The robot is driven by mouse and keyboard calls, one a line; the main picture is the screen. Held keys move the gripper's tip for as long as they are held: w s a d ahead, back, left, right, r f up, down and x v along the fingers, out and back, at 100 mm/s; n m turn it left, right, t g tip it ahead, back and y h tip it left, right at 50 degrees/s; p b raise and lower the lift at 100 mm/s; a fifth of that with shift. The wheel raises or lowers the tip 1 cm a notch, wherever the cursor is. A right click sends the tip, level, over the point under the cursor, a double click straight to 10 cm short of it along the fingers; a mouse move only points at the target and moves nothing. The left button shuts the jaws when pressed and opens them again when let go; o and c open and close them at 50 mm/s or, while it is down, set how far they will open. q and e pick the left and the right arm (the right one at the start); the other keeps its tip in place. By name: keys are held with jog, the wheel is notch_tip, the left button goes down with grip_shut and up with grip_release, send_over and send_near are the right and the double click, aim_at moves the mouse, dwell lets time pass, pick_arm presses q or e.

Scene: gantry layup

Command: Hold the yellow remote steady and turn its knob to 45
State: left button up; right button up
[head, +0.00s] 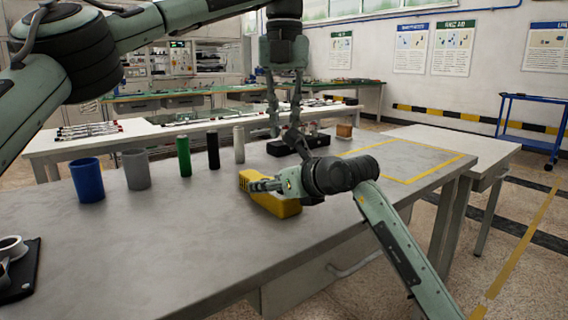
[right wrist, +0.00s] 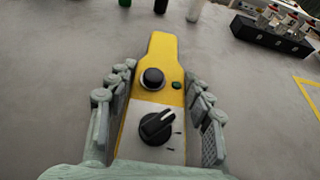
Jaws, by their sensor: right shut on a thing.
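The yellow remote (head: 271,203) lies on the grey table near its front edge. In the right wrist view the yellow remote (right wrist: 163,60) has a black round part (right wrist: 152,79), a small green button (right wrist: 177,85) and a black knob (right wrist: 157,127) on a pale plate. The knob's white line points to the upper right; small marks sit beside it, their figures unreadable. My right gripper (head: 262,184) is shut on the remote, with a finger along each side in the right wrist view (right wrist: 160,112).
A blue cup (head: 87,180), a grey cup (head: 136,170) and green (head: 184,157), black (head: 213,151) and white (head: 239,145) cylinders stand left of the remote. A black tray (head: 290,146) is behind. A yellow-taped area (head: 420,160) is clear at right.

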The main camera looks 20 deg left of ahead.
pick_arm(q)
notch_tip(320, 180, down, 10)
jog(key=shift+f, duration=0.1)
dwell(0.4)
grip_shut()
